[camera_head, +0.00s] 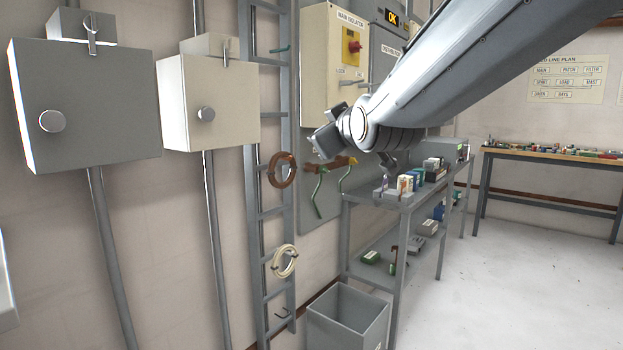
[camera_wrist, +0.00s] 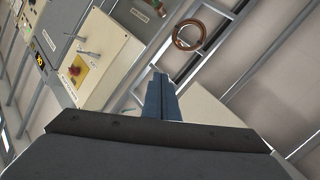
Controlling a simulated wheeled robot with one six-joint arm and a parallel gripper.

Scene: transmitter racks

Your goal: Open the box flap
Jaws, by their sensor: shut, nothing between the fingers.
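A dark grey box (camera_head: 85,105) with a round knob (camera_head: 52,121) on its front hangs on the wall at the left in the head view. I cannot tell which one is the task's box. My gripper (camera_head: 322,146) is right of both boxes, apart from them, in front of the wall by the yellowish isolator box (camera_head: 333,65). In the wrist view, my gripper (camera_wrist: 161,80) is shut and empty, its fingers together. A pale panel (camera_wrist: 205,105) shows behind them.
A wall ladder (camera_head: 272,215) carries a brown coil (camera_head: 282,170) and a cream coil (camera_head: 285,262). A grey bin (camera_head: 350,318) stands below. A metal shelf (camera_head: 395,205) with small boxes stands right of it. The floor at the right is clear.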

